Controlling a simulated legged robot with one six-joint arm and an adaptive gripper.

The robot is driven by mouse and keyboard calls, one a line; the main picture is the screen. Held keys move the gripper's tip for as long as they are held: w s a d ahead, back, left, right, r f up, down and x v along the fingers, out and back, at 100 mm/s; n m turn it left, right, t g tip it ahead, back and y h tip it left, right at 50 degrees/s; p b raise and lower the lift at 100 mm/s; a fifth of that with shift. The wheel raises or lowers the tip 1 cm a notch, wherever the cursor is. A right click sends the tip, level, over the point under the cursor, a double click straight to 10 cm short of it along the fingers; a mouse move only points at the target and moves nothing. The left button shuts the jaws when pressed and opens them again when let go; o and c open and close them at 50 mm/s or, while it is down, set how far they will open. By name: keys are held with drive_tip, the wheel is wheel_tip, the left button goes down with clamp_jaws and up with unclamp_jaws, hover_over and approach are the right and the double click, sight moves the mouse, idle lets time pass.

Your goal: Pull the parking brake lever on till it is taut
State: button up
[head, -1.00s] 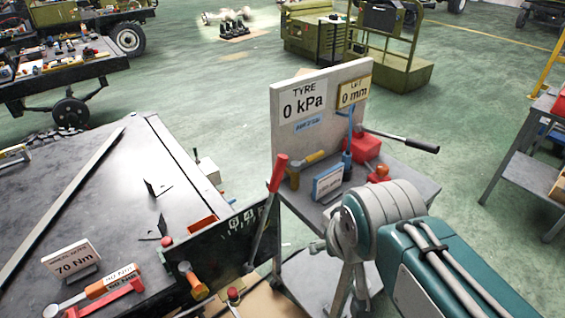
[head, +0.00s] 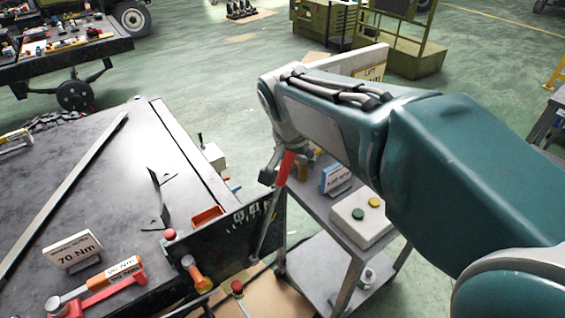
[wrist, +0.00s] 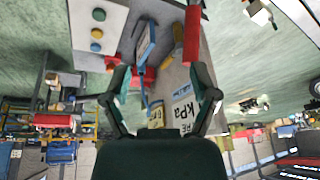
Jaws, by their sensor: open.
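The parking brake lever has a red grip (head: 284,168) and a grey shaft (head: 267,225). It stands up, leaning slightly right, beside the dark panel at the bench's end. My gripper (head: 277,166) is at the grip in the head view, partly hidden by my wrist. In the wrist view, my gripper (wrist: 160,75) is open with nothing between its fingertips. The red grip (wrist: 193,35) shows there beyond the right finger, off to the right of the gap. I cannot tell whether the finger touches it.
A grey trolley (head: 315,210) stands just right of the lever, with a button box (head: 362,220) and a blue sign (head: 336,178) on it. The black bench (head: 100,200) at left holds a 70 Nm sign (head: 72,250) and a red tool (head: 105,292). Green floor lies beyond.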

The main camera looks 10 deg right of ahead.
sight(284, 163)
drive_tip(key=w+a+f+m+h, duration=0.1)
drive_tip(key=w+a+f+m, duration=0.2)
drive_tip(key=w, duration=0.6)
drive_tip(key=shift+m+g, duration=0.3)
drive_tip(key=shift+m, duration=0.1)
drive_tip(key=x, duration=0.7)
drive_tip(key=d+x, duration=0.1)
drive_tip(key=x, duration=0.3)
clamp_jaws()
